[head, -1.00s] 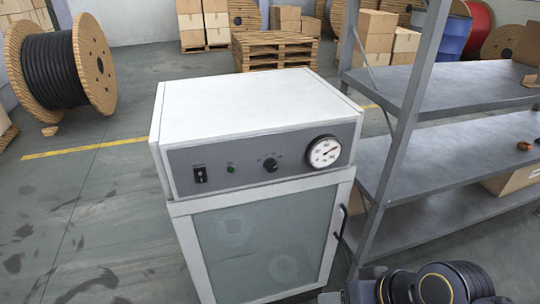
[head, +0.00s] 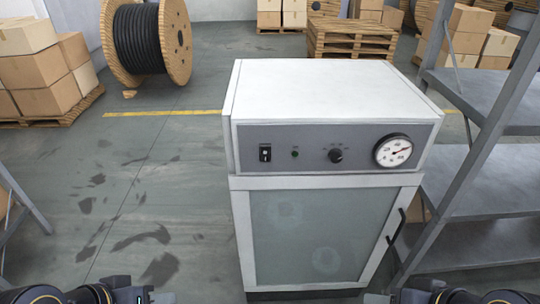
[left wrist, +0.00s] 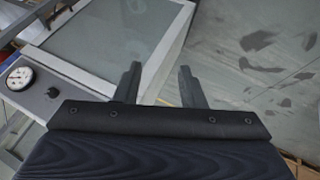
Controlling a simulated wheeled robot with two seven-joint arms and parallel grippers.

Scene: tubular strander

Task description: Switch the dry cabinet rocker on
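The dry cabinet (head: 330,90) stands upright ahead of me, with a grey front panel and a glass door. Its black rocker (head: 265,153) sits at the left end of the panel and has a white mark; its position is too small to tell. The rocker is not visible in the left wrist view. My left gripper (head: 150,297) is low at the bottom edge, below and left of the rocker and apart from it. The left wrist view shows its two fingers (left wrist: 160,76) spread and empty. My right gripper (head: 380,298) is barely in view at the bottom edge.
The panel also carries a green lamp (head: 295,154), a black knob (head: 335,156) and a dial gauge (head: 393,151). A metal shelf (head: 475,190) stands close on the right. A cable reel (head: 180,42) and boxes (head: 40,75) are behind left.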

